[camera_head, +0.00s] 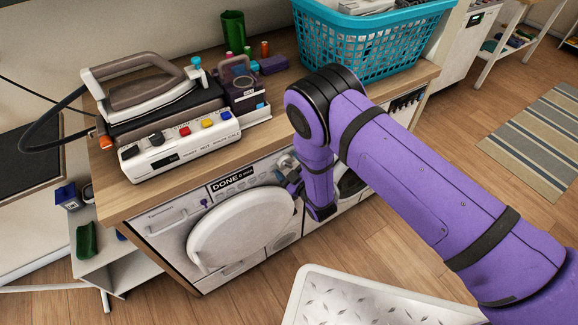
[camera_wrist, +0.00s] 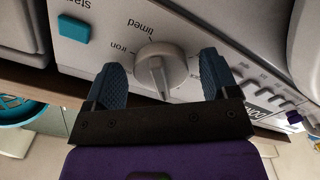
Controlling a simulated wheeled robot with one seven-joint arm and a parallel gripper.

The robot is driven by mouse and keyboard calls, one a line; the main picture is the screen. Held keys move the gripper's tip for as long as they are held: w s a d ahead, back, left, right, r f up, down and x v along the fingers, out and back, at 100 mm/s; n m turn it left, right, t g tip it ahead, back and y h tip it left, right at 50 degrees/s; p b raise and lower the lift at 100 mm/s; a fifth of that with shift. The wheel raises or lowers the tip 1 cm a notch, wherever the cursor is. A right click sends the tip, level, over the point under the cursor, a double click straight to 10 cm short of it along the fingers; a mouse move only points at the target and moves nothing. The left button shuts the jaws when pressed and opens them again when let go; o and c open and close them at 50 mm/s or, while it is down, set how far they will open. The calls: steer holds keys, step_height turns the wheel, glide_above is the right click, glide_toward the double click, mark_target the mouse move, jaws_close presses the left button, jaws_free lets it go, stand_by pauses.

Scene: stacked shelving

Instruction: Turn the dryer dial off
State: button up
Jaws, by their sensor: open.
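The dryer (camera_head: 225,225) is a white front-loading machine under the wooden counter, with a round door. Its panel display reads DONE. The dial (camera_wrist: 162,68) is a round light-grey knob with a raised pointer ridge, seen upside down in the wrist view. The printed words "timed" and "iron" show beside it. My gripper (camera_wrist: 166,82) is open, with one blue-grey finger on each side of the dial and gaps showing at both sides. In the head view the dial (camera_head: 287,162) is partly hidden by my gripper (camera_head: 295,186).
A teal button (camera_wrist: 73,28) sits on the panel near the dial. On the counter (camera_head: 180,165) are an iron (camera_head: 150,85), a white box with coloured buttons (camera_head: 180,145) and a teal laundry basket (camera_head: 370,45). The floor on the right is clear around a striped rug (camera_head: 540,135).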

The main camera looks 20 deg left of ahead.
steer(key=c, duration=0.9)
steer(key=shift+o, duration=0.2)
steer(key=m, duration=0.3)
steer(key=shift+s+f+m, duration=0.1)
steer(key=shift+s+m, duration=0.05)
steer(key=shift+m, duration=1.95)
steer(key=shift+a, duration=0.1)
steer(key=o, duration=0.9)
steer(key=shift+c, duration=0.2)
